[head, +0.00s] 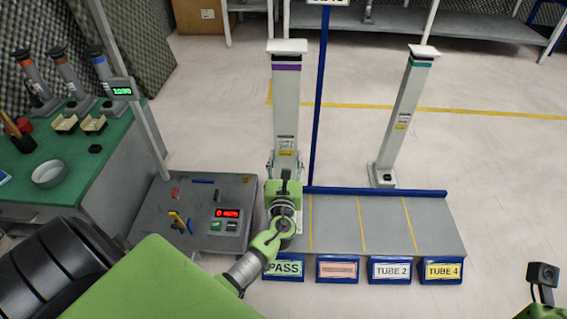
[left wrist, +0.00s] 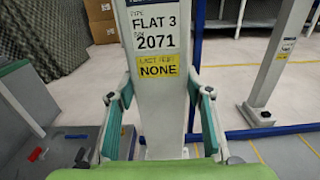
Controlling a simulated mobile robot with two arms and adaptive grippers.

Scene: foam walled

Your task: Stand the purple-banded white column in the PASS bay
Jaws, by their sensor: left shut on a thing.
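The purple-banded white column (head: 287,100) stands roughly upright in the middle of the head view. My left gripper (head: 285,166) is shut on its lower part. In the left wrist view the column (left wrist: 158,75) fills the space between the fingers (left wrist: 161,100), with a FLAT 3 label and a yellow NONE label. The PASS bay, marked by its PASS sign (head: 286,268), is the leftmost bay of the grey rack (head: 345,228). My arm covers part of this bay. My right gripper's fingers are out of view.
A teal-banded white column (head: 405,115) stands behind the rack's blue rail (head: 420,191). A blue post (head: 319,100) rises close right of the held column. A grey test station (head: 200,210) lies left, beside a green table (head: 60,165). The other bays look empty.

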